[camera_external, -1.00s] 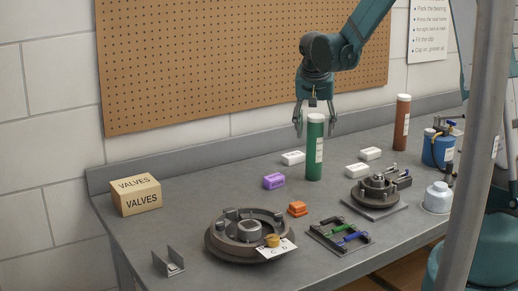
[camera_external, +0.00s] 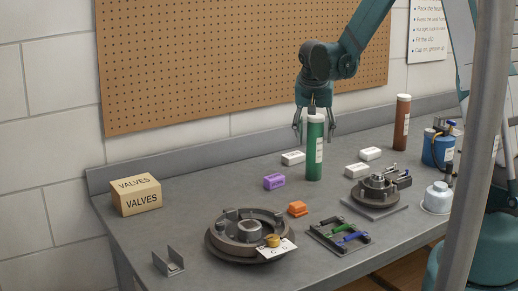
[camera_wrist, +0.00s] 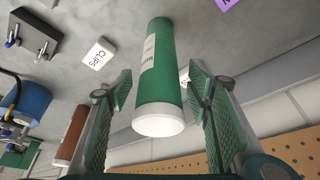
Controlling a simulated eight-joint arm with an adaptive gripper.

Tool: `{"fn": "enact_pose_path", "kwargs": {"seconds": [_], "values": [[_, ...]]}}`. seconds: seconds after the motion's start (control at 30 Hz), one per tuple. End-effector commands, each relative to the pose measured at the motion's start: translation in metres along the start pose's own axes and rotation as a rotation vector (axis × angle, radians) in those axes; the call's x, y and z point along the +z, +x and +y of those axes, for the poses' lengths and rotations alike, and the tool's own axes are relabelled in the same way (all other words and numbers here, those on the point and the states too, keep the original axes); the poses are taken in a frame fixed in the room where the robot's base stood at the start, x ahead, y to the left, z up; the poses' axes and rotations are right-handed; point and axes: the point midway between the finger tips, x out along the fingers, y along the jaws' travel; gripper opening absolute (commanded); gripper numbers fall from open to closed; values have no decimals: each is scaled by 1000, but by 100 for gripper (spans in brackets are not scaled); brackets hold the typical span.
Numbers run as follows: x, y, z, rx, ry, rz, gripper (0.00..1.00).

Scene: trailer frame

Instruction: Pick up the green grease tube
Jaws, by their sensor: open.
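The green grease tube (camera_external: 315,150) stands upright on the grey workbench, with a white cap and a white label. My gripper (camera_external: 314,128) is open at the height of the tube's upper part, and the tube hides part of it. In the wrist view the green tube (camera_wrist: 161,75) lies between the two open fingers of my gripper (camera_wrist: 163,95), its white cap towards the camera.
A brown tube (camera_external: 402,122) and a blue canister (camera_external: 438,150) stand at the right. White boxes (camera_external: 293,158) and a purple box (camera_external: 274,181) lie near the green tube. The bearing fixture (camera_external: 379,188) is in front right. A pegboard wall (camera_external: 240,60) is behind.

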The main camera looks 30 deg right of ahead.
Motion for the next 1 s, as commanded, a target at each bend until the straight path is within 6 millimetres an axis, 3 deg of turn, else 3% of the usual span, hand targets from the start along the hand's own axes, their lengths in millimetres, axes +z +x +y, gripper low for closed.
{"fn": "enact_pose_path", "kwargs": {"seconds": [0.57, 1.0], "values": [[-1, 7, 0, 0, 0, 0, 50], [-2, 44, 1, 0, 0, 0, 50]]}}
